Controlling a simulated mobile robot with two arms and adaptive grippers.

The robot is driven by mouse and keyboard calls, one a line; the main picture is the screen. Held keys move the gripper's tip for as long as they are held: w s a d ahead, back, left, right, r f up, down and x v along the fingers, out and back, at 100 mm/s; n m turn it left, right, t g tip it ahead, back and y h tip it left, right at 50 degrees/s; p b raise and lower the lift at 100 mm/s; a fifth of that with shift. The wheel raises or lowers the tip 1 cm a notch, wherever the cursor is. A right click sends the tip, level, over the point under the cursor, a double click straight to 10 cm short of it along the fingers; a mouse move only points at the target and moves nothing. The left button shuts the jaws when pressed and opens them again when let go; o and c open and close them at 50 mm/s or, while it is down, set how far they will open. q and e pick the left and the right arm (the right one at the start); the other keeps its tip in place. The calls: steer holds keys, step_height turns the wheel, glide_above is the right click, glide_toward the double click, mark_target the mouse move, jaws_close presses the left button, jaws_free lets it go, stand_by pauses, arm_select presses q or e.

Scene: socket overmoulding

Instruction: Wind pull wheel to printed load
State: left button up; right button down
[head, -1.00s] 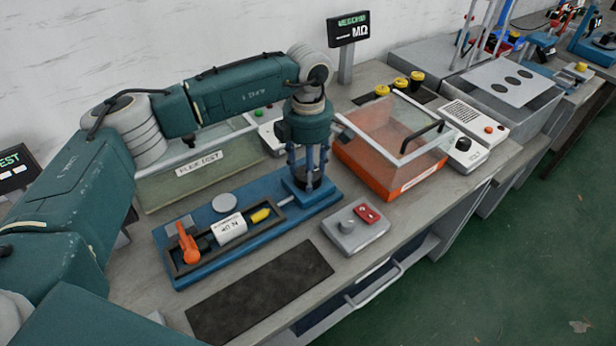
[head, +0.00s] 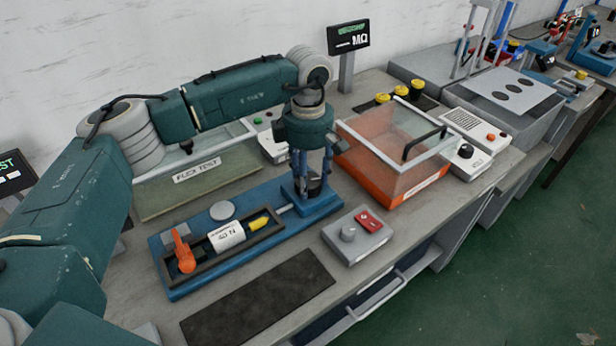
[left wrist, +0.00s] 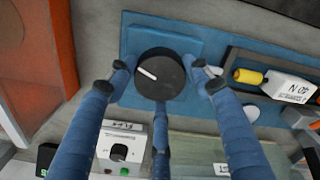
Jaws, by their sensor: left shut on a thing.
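The pull wheel (left wrist: 160,74) is a black round knob with a white line on its top. It sits at the right end of a blue test base (head: 225,272). My left gripper (head: 312,178) points down over it, and in the left wrist view its blue fingers (left wrist: 160,86) stand around the knob, shut on it. A white block printed with a load in N (head: 226,236), which seems to read 40 N, lies in the dark frame of the base beside a yellow plug (head: 259,222) and an orange clamp (head: 183,250). My right gripper is not in view.
A grey box with a knob and red switch (head: 358,236) stands right of the base. A dark mat (head: 258,300) lies in front. The flex test bin (head: 200,190) is behind, and an orange clear-walled bin (head: 390,160) is to the right.

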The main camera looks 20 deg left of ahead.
arm_select(q)
steer(key=o, duration=1.2)
steer(key=shift+r, duration=0.1)
steer(key=shift+c, duration=0.2)
step_height(320, 180, up, 12)
